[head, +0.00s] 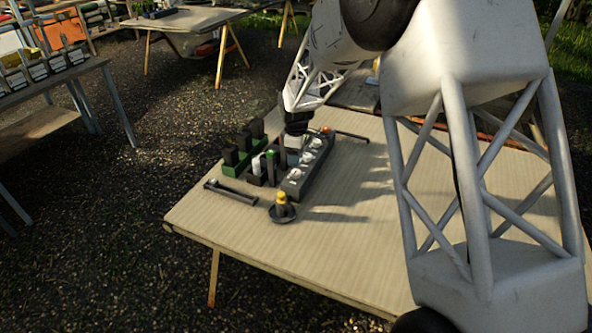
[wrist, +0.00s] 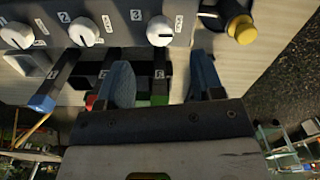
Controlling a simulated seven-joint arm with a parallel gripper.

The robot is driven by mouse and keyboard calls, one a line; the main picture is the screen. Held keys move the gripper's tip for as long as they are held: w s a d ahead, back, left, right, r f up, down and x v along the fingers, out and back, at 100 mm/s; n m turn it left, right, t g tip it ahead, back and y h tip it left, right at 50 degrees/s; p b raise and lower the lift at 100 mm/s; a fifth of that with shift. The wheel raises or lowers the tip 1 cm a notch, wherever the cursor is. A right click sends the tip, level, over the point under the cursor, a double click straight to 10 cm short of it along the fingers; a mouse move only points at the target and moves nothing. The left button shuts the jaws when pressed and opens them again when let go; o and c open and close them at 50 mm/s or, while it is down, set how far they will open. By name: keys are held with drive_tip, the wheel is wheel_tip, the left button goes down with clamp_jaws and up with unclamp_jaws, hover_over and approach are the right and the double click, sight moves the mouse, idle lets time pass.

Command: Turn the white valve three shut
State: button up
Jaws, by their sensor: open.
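The white valve three (wrist: 160,30) is a round white knob on a grey valve block (wrist: 115,18), beside a printed 3 in the wrist view. Its dark mark shows near the knob's lower right, but the small side labels are too small to read. In the head view valve three (head: 295,174) is the knob nearest the front end of the block. My gripper (wrist: 163,82) is open and empty, its two dark fingers apart and below the knob in the wrist view, not touching it. In the head view my gripper (head: 296,128) is above the block's back part, fingertips partly hidden.
Valve two (wrist: 84,32) and another white knob (wrist: 17,35) sit in the same row. A yellow-topped post (wrist: 241,30) stands close beside valve three. A green rack (head: 232,168) with dark blocks and a dark bar (head: 231,193) lie left. The table's right side is clear.

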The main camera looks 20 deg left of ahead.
sight(296, 171)
drive_tip(key=shift+f, duration=3.3)
drive_tip(key=shift+c, duration=0.4)
drive_tip(key=c, duration=0.8)
drive_tip(key=shift+c, duration=0.2)
